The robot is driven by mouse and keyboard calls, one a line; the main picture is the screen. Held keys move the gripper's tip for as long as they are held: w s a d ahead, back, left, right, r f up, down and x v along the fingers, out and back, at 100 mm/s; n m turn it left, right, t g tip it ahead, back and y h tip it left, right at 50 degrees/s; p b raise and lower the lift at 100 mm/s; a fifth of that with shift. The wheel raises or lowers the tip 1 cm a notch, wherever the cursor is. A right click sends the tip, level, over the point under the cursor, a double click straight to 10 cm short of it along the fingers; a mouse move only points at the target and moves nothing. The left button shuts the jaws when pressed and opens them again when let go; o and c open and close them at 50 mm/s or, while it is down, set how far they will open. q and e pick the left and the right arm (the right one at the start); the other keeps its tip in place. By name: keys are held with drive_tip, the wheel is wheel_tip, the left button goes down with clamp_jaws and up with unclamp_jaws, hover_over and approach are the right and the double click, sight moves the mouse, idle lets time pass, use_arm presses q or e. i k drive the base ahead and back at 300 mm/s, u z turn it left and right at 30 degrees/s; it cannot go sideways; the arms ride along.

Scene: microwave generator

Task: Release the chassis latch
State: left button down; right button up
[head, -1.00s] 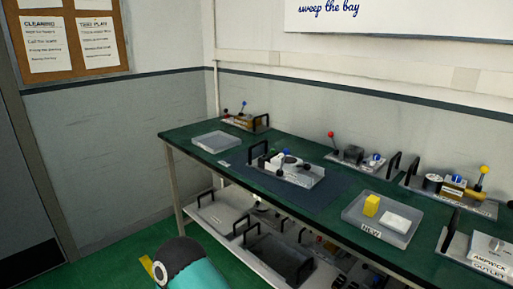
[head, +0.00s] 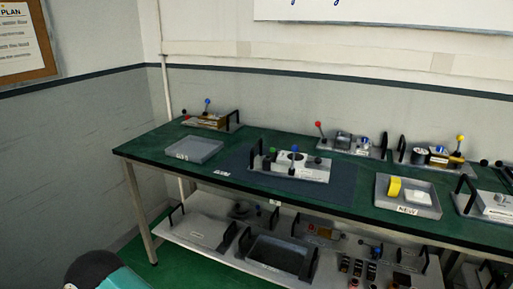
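A light grey chassis (head: 312,174) sits on a dark mat (head: 335,196) on the green workbench (head: 215,178). It has a black handle at its left end, a dark round opening on top, and small green and blue knobs. A dark knob stands near its right end. I cannot tell which part is the latch; it is too small to make out. Neither of my grippers shows in this view.
An empty grey tray (head: 194,150) is left of the mat. A tray labelled NEW (head: 407,209) holds a yellow part (head: 394,187) and a white block (head: 418,196). Lever modules line the back edge. The lower shelf (head: 196,233) carries more modules and a dark bin.

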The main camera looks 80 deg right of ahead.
sight(294, 149)
drive_tip(key=u, duration=0.2)
drive_tip(key=i, duration=0.65)
drive_tip(key=z, duration=2.25)
drive_tip(key=i, duration=0.15)
drive_tip(key=z, duration=1.4)
drive_tip(key=k, duration=0.65)
drive_tip(key=z, duration=0.4)
drive_tip(key=i, duration=1.6)
drive_tip(key=u, duration=0.3)
